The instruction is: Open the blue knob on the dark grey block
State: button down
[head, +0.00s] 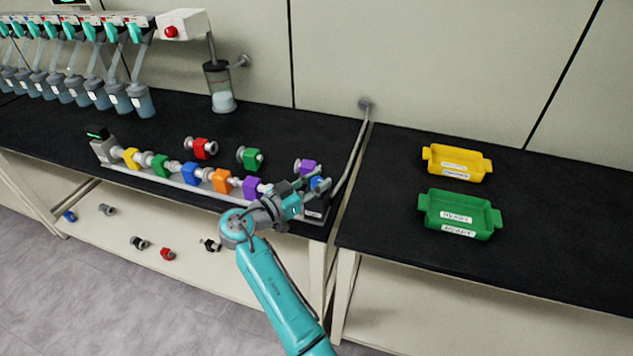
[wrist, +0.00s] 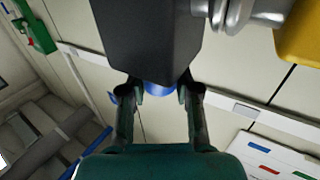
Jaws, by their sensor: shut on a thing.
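The dark grey block (head: 314,213) stands at the right end of the row of coloured valves, near the bench's front right corner. The blue knob (head: 317,183) shows on top of it, partly hidden by my gripper (head: 305,190). In the wrist view, the dark grey block (wrist: 147,40) fills the top middle. The blue knob (wrist: 160,89) shows just below it, between the two fingertips of my gripper (wrist: 161,93). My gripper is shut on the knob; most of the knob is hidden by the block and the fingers.
A row of coloured valves on a pale rail (head: 170,185) runs left of the block. A grey hose (head: 352,160) rises close behind it. Loose red (head: 201,148), green (head: 250,157) and purple (head: 305,168) valves lie behind the row. Yellow (head: 457,163) and green (head: 460,213) trays sit on the right bench.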

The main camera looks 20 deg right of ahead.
jog(key=shift+f+m+g, duration=0.15)
jog(key=shift+m+g, duration=0.15)
jog(key=shift+g, duration=0.3)
jog(key=c, duration=0.8)
grip_release()
jog(key=v, duration=1.2)
jog(key=shift+f, duration=0.15)
jog(key=shift+a, duration=0.1)
